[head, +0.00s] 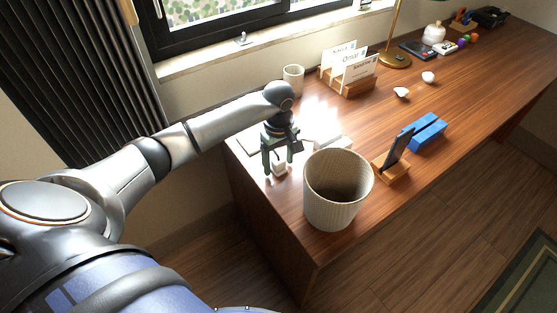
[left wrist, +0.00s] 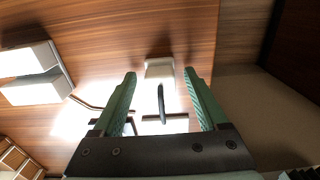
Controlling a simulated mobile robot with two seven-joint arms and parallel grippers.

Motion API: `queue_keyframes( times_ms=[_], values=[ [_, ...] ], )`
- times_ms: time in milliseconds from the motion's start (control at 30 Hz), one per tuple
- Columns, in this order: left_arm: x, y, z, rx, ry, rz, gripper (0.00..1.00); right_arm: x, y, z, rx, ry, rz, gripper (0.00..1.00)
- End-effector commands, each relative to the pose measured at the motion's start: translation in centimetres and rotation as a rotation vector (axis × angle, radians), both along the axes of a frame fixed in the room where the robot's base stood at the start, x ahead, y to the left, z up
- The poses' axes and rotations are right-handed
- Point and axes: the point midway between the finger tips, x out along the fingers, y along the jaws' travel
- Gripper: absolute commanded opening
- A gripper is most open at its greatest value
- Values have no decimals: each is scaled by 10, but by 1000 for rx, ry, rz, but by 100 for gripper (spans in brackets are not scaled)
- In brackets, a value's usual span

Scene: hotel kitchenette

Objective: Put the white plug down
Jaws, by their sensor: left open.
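The white plug (head: 279,169) is at the left end of the wooden desk (head: 450,75), between the fingertips of my left gripper (head: 280,165). In the left wrist view the plug (left wrist: 160,68) shows as a small white block against the desk top, with a dark, thin curved piece on its near side. The green fingers of my left gripper (left wrist: 159,76) are spread, one on each side of the plug, with a gap visible on both sides. My right gripper is not in view.
A ribbed bin (head: 338,190) stands close right of my left gripper. A phone on a wooden stand (head: 392,165), a blue block (head: 423,132), a cup (head: 293,79) and a card holder (head: 348,80) stand around. The desk's left edge is close by.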

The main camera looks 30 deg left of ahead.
Motion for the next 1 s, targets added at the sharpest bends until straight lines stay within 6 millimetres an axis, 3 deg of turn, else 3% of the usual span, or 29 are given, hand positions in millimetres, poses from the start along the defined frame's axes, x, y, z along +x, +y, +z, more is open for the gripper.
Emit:
queue_keyframes(
  times_ms=[67,200,533,700,1000],
  values=[
    [0,-1,13,-3,0,0,76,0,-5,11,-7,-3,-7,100],
    [2,1,43,1,-7,-1,76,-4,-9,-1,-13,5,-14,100],
    [1,0,110,0,-3,0,76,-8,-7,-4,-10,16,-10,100],
    [0,0,124,0,-1,0,76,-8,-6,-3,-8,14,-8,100],
    [0,0,127,0,1,1,76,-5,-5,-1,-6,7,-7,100]
  ],
)
